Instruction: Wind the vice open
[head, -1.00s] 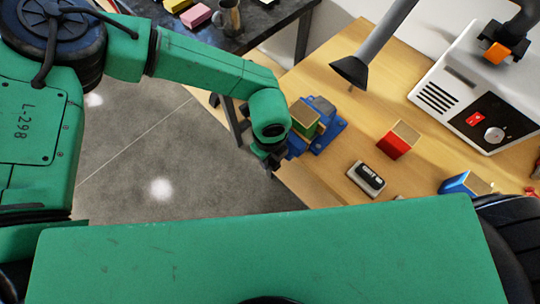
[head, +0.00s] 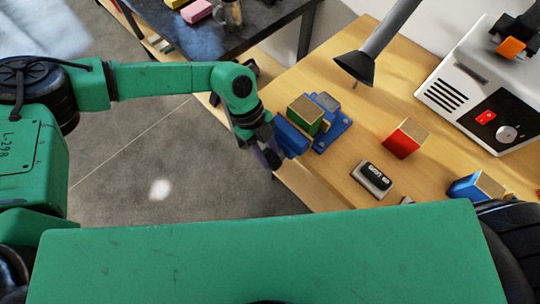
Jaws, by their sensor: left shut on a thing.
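The blue vice (head: 334,128) sits at the left edge of the wooden workbench. A green block with a tan top (head: 306,110) stands between its jaws. The vice's front jaw (head: 291,137) faces my left gripper. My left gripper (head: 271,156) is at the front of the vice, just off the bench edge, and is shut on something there. This is most likely the vice handle, but the fingers hide it. My right gripper is not in view.
A red block (head: 404,138), a grey and black eraser-like item (head: 372,179) and a blue block (head: 477,187) lie on the workbench (head: 330,190). A dark nozzle (head: 356,67) hangs above the bench. A white machine (head: 490,85) stands at right. A dark table (head: 262,25) is behind.

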